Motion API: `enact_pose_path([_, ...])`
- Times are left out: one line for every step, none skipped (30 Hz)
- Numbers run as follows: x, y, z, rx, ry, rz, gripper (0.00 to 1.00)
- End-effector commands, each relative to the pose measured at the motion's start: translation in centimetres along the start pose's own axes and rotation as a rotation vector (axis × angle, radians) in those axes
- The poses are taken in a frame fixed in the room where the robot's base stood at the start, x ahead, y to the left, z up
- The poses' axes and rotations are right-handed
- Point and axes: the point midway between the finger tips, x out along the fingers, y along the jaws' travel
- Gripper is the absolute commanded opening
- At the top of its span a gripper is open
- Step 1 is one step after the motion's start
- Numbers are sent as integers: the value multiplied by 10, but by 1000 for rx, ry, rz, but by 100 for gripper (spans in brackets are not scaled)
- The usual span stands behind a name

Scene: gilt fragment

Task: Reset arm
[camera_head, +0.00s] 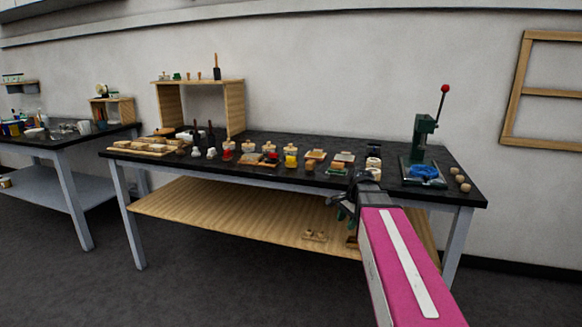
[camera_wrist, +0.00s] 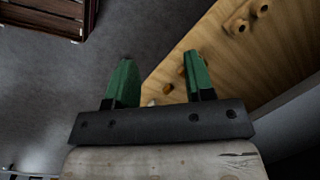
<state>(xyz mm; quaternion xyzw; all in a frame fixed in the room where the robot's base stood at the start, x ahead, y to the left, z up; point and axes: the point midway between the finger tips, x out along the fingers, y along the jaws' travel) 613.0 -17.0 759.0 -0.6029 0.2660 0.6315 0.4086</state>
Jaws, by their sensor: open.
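My arm is pink with a white stripe and reaches from the lower right of the head view toward the front of the workbench (camera_head: 270,180). My gripper (camera_head: 345,212) hangs in front of the bench's front edge, below the top. In the wrist view my gripper (camera_wrist: 158,82) shows two green fingers set well apart, with nothing between them. Beyond the fingers are the dark floor and the wooden lower shelf (camera_wrist: 235,55).
The bench top holds several small pots and blocks, a green press (camera_head: 424,135) and a wooden open box (camera_head: 235,108). Small wooden pieces (camera_head: 315,236) lie on the lower shelf. A second table (camera_head: 70,170) stands left. A dark red crate (camera_wrist: 50,15) shows on the floor.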

Motion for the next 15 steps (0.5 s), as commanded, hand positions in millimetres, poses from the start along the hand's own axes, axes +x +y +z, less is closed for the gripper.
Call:
enact_pose_path([19, 13, 7, -67, 7, 16, 48])
enact_pose_path([29, 19, 10, -111, 12, 24, 48])
enact_pose_path([41, 26, 13, -168, 19, 34, 48])
enact_pose_path([50, 32, 16, -213, 23, 44, 48])
enact_pose_path([59, 37, 18, -256, 28, 51, 48])
enact_pose_path([71, 45, 22, -316, 32, 63, 48])
enact_pose_path([80, 51, 25, -360, 36, 72, 48])
enact_pose_path([88, 57, 28, -405, 39, 82, 48])
enact_pose_path([99, 65, 31, -465, 42, 94, 48])
enact_pose_path([107, 71, 34, -511, 45, 104, 48])
enact_pose_path([114, 78, 37, -556, 46, 114, 48])
enact_pose_path([124, 86, 41, -616, 48, 126, 48])
enact_pose_path([131, 92, 44, -660, 49, 136, 48])
enact_pose_path([138, 98, 47, -703, 50, 145, 48])
enact_pose_path([146, 105, 50, -756, 49, 157, 48])
